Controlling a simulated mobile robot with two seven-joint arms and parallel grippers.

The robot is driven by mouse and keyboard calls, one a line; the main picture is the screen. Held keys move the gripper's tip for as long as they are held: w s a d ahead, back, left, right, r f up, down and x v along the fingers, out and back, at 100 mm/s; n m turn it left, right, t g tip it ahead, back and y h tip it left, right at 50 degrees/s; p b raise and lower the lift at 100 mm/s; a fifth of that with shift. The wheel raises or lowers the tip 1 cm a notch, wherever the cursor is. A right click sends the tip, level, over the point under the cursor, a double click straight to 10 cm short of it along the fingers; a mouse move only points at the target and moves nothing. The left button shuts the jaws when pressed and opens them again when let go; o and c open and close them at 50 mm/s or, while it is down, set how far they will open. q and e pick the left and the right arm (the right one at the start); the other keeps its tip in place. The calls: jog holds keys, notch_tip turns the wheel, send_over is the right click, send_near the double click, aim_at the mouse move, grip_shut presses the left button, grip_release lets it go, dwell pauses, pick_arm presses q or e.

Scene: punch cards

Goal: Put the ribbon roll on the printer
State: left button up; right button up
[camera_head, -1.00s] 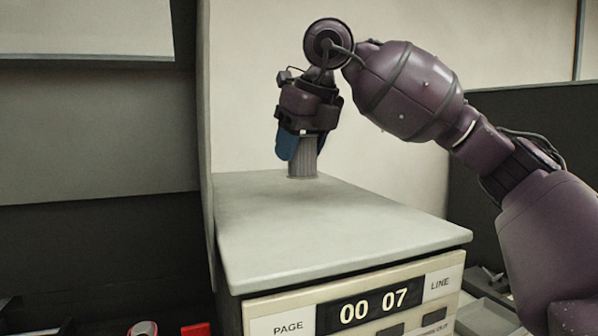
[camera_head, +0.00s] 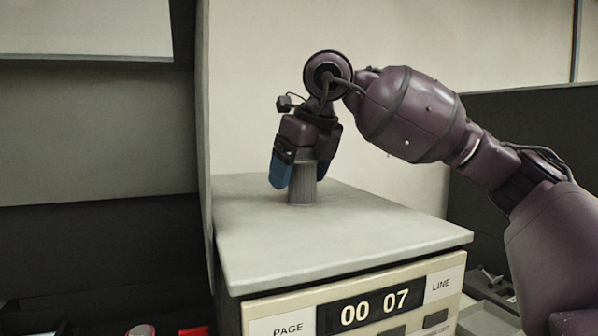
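The ribbon roll (camera_head: 303,186) is a grey, ribbed upright cylinder in the head view. It is at the grey top of the printer (camera_head: 330,236), toward the back left. Its lower end looks at or very near the surface. My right gripper (camera_head: 302,174) points down from above, with one blue finger on each side of the roll. The fingers look closed on it, though the right finger is partly hidden behind the roll. The printer's front panel reads PAGE 00 07 LINE. My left gripper is out of view.
The printer top is clear in front and to the right of the roll. A dark panel stands left of the printer. A red and white round object (camera_head: 141,329) and a red item (camera_head: 194,331) show low at the left. Grey trays (camera_head: 490,312) lie at the lower right.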

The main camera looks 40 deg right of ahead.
jog(key=p+v, duration=0.1)
jog(key=v, duration=1.1)
jog(key=shift+r, duration=0.1)
dwell(0.4)
